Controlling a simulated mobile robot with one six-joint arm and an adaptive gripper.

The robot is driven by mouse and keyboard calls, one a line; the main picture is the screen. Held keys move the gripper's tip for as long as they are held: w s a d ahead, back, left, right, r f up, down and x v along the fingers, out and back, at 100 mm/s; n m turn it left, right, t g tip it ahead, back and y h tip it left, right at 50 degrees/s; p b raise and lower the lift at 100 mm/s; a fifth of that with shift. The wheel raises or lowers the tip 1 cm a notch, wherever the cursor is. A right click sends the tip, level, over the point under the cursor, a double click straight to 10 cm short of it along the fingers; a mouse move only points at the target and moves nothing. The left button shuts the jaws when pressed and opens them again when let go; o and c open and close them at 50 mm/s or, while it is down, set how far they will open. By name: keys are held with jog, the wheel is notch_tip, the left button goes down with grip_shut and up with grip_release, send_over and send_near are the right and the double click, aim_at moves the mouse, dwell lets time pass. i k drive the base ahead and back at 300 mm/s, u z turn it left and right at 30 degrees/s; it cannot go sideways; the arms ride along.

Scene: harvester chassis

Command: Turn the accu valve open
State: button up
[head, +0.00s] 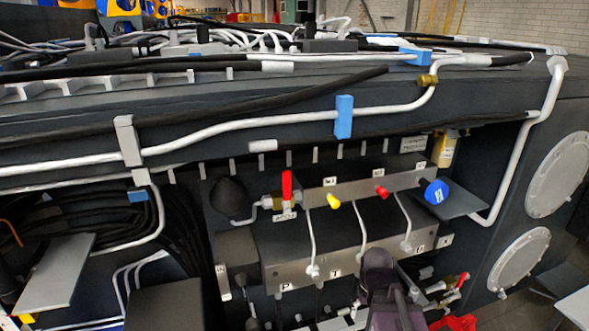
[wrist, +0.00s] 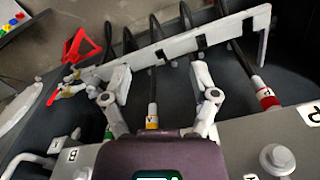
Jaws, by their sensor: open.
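The accu valve (head: 287,187) is in the head view, left of the middle, with a red lever that stands upright above a brass and white body. A white label (head: 285,217) just below it appears to read ACCU. My gripper (wrist: 157,80) is open and empty in the wrist view, its two fingers spread wide over hoses and a grey bar. In the head view my gripper's dark body (head: 380,275) is low, right of and below the valve, clear of it; its fingertips are hard to make out there.
A metal manifold block (head: 340,250) with lettered ports lies below the valve. Yellow (head: 333,201), red (head: 382,191) and blue (head: 436,191) knobs sit to its right. A black dome (head: 229,196) is at its left.

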aim_at(286, 174)
jog(key=u, duration=0.85)
jog(key=k, duration=0.6)
jog(key=z, duration=0.7)
